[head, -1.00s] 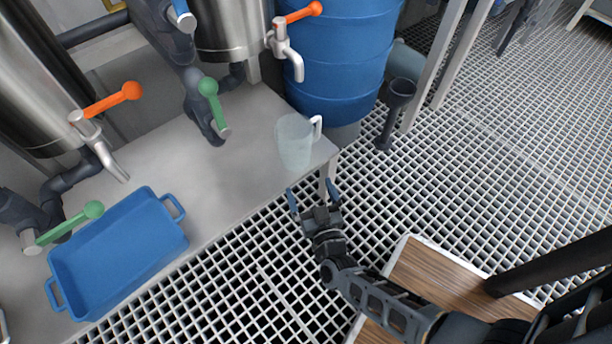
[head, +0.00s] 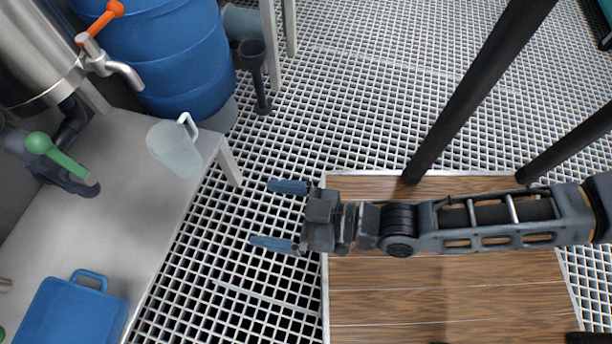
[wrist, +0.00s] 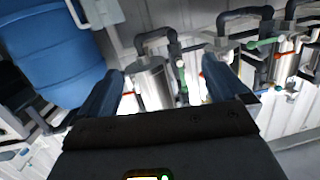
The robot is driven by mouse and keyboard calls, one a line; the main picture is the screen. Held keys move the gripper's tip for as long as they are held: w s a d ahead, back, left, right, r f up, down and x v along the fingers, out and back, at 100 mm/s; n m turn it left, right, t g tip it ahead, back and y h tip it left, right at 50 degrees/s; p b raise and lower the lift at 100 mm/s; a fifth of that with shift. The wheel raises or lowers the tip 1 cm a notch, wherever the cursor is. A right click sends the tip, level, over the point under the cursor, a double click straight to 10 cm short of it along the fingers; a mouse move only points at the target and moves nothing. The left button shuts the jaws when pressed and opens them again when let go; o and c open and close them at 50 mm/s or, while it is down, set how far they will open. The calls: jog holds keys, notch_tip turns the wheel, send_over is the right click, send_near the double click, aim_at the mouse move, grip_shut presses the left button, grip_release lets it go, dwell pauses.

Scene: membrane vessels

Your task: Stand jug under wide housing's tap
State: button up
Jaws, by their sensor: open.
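The jug (head: 174,149), translucent with a white handle, stands upright on the grey bench near its right end in the head view. A steel housing (head: 36,48) stands behind the bench at the upper left, with a tap (head: 108,64) that has an orange lever. The tap's spout is above and to the left of the jug, and the jug does not look to be under it. My gripper (head: 277,215) is open and empty over the floor grating, right of the bench and apart from the jug.
A blue tray (head: 72,312) sits on the bench (head: 132,195) at the lower left. A blue barrel (head: 165,60) and a dark funnel-topped pipe (head: 256,75) stand behind the bench end. A green-handled valve (head: 60,160) juts over the bench.

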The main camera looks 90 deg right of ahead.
jog(key=s+r+n+g+y, duration=0.1)
jog(key=s+r, duration=0.4)
jog(key=r, duration=0.8)
jog(key=shift+s+a+n+y, duration=0.15)
jog(key=shift+a+n+y, duration=0.15)
jog(key=shift+n+y, duration=0.6)
jog(key=shift+r, duration=0.1)
jog(key=shift+c, duration=0.2)
